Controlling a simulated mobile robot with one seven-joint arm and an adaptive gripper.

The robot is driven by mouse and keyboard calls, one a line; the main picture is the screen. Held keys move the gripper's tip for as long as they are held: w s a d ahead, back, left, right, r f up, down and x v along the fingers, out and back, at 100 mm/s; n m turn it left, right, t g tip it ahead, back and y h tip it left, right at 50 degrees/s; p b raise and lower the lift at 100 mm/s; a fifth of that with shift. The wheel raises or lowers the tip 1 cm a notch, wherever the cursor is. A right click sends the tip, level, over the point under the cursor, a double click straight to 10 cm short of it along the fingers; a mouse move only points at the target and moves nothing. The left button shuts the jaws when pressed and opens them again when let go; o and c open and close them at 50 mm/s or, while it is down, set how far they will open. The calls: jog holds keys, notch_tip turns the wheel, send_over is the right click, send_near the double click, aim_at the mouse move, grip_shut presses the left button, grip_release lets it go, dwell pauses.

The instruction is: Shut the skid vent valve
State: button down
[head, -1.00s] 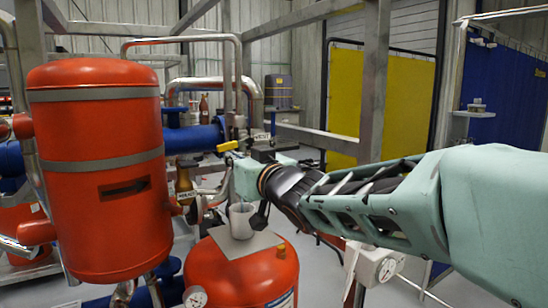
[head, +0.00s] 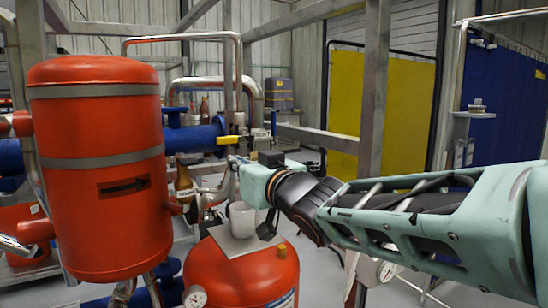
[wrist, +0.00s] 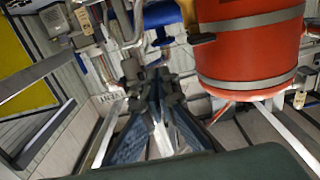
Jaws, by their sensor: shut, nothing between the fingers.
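The valve with a yellow lever handle (head: 228,140) sits on the pipework right of the tall red tank. The lever lies nearly level, pointing left. A small tag (head: 260,133) hangs beside it. My gripper (head: 234,161) is just below the lever in the head view, shut and empty; I cannot tell whether it touches the valve. In the wrist view the closed dark fingers (wrist: 148,70) point at the pipework and hide part of it. I cannot make out the lever there.
The red tank (head: 98,235) stands close on the left; it also shows in the wrist view (wrist: 250,55). A lower red vessel (head: 240,280) carries a white cup (head: 242,218) beneath my gripper. A grey frame post (head: 374,85) stands near my arm. A blue pipe (head: 195,138) runs behind.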

jog(key=v, duration=0.7)
jog(key=shift+w, duration=0.1)
